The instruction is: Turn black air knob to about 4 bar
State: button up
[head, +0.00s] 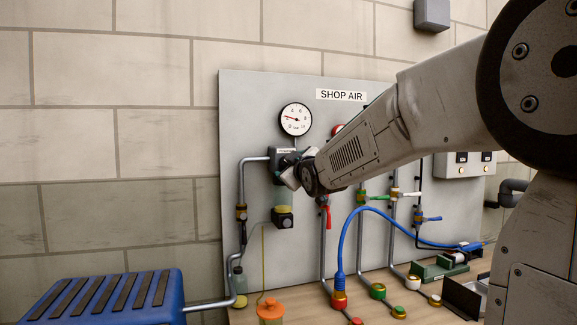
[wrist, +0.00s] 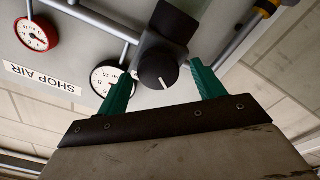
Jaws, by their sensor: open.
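The black air knob (wrist: 158,70) sits on a dark regulator body and carries a white mark on its face. In the wrist view it lies between the two teal fingertips of my gripper (wrist: 161,69), which is open, with gaps at both sides. In the head view my gripper (head: 293,169) is at the regulator (head: 276,158) and hides the knob. The round white pressure gauge (head: 295,119) hangs above the regulator; its needle points left and slightly up, and its numbers are too small to read surely. In the wrist view a finger partly covers the gauge (wrist: 105,80).
The grey SHOP AIR board (head: 245,105) carries pipes and coloured valve levers. A red-rimmed gauge (wrist: 37,34) is near the label. A blue hose (head: 347,235) arcs below my arm. A blue ribbed box (head: 105,297) and an orange-lidded jar (head: 270,311) stand at the front.

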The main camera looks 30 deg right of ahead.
jog(key=shift+w+d, duration=0.15)
jog(key=shift+w, duration=0.4)
jog(key=shift+w+d, duration=0.15)
jog(key=shift+w, duration=0.35)
jog(key=c, duration=1)
jog(key=shift+a, duration=0.15)
jog(key=shift+m, duration=1)
jog(key=m, duration=0.9)
jog(key=shift+m, duration=0.3)
